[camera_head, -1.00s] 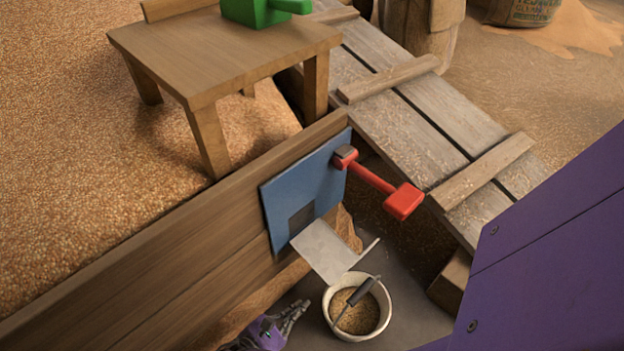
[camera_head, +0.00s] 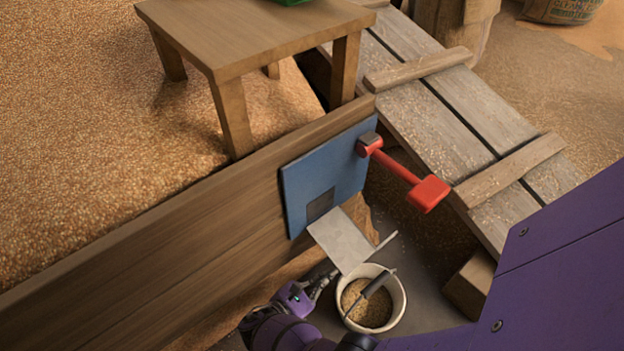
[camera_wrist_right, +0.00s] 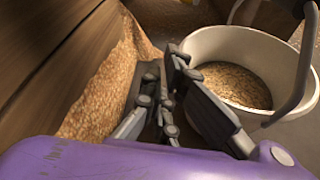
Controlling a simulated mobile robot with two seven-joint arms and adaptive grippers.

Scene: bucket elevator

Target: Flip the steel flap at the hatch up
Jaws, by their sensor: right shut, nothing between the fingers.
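The steel flap (camera_head: 342,241) slopes down and outward from the dark hatch opening (camera_head: 321,204) in the blue plate (camera_head: 335,175), which is on the wooden wall. Its lower end is over the edge of a white bucket (camera_head: 397,312) of grain. My right gripper (camera_head: 325,281) is below the flap, left of the bucket. In the right wrist view my right gripper (camera_wrist_right: 168,75) is shut and empty, close beside the bucket (camera_wrist_right: 215,45); I cannot tell whether they touch. The flap is not seen there. My left gripper is not in view.
A red lever (camera_head: 402,177) sticks out from the blue plate above the flap. The bucket's handle (camera_head: 376,283) lies across its opening. A wooden plank ramp (camera_head: 440,110) stands behind, and a wooden table (camera_head: 255,35) stands in the grain.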

